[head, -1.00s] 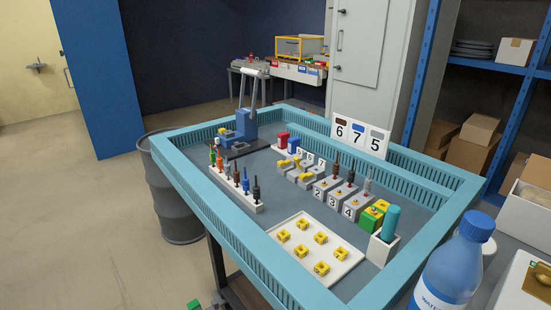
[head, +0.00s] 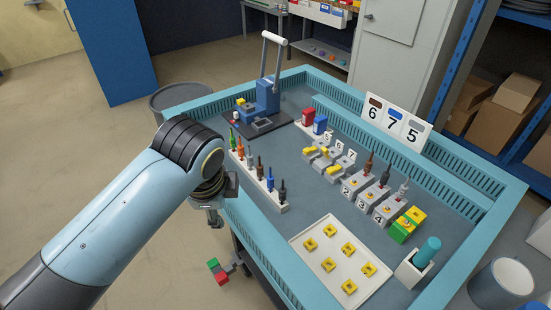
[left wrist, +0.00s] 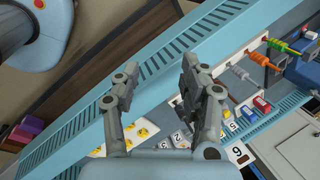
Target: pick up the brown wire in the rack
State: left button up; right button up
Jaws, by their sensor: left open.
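The white rack (head: 259,188) stands along the near left inner wall of the teal-edged table, with several upright wires in a row. A green wire (head: 233,138) and an orange wire (head: 240,150) are at its far end. The brown wire (head: 260,168) seems to be in the middle of the row, though the small dark wires are hard to tell apart. My left gripper (head: 212,218) is outside the table's left wall, left of the rack, open and empty. In the left wrist view its open fingers (left wrist: 160,72) point across the wall; the right finger hides part of the rack.
The teal table wall (head: 245,235) lies between my left gripper and the rack. A white tray with yellow pieces (head: 328,282), numbered socket boxes (head: 368,205) and a blue press (head: 267,98) stand inside. A sign reading 6, 7, 5 (head: 397,122) stands at the back.

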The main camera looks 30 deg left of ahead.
pick_arm(q)
jog(key=m+y+p, duration=0.1)
jog(key=m, duration=1.3)
send_near(260, 166)
jog(key=shift+x, duration=5.1)
jog(key=c, duration=0.8)
jog(key=shift+c, duration=0.4)
pick_arm(e)
jog(key=shift+a+r, duration=0.25)
jog(key=shift+r, duration=0.2)
pick_arm(q)
jog(key=shift+r, duration=0.1)
pick_arm(e)
jog(key=shift+a, duration=0.1)
